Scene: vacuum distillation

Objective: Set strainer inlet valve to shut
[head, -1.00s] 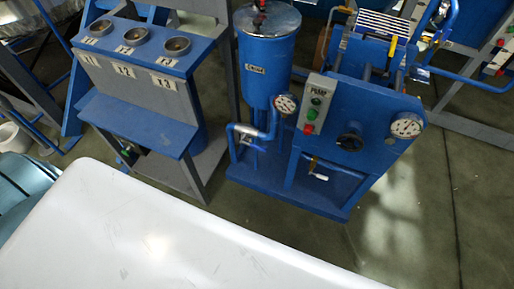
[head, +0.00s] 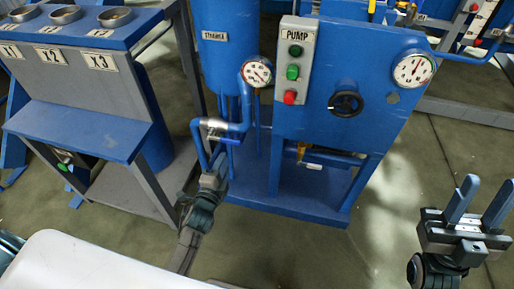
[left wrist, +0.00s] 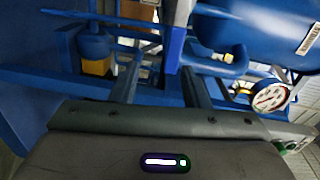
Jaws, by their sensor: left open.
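The strainer inlet valve (head: 213,124) is a metal body on the blue pipe below the strainer tank (head: 214,60), in the head view. Its blue lever (head: 226,140) points to the right there. My left gripper (head: 215,166) is just below the valve and lever, and its fingers are small and partly hard to make out. In the left wrist view my left gripper (left wrist: 157,65) is open, with a blue bar (left wrist: 175,48), apparently the lever, near its fingertips. I cannot tell whether they touch. My right gripper (head: 482,195) is open and empty at the right.
The pump panel (head: 295,62) with buttons, a black handwheel (head: 346,103) and a gauge (head: 414,69) stand right of the valve. A strainer gauge (head: 257,72) sits just above it. A blue rack (head: 80,125) stands at left.

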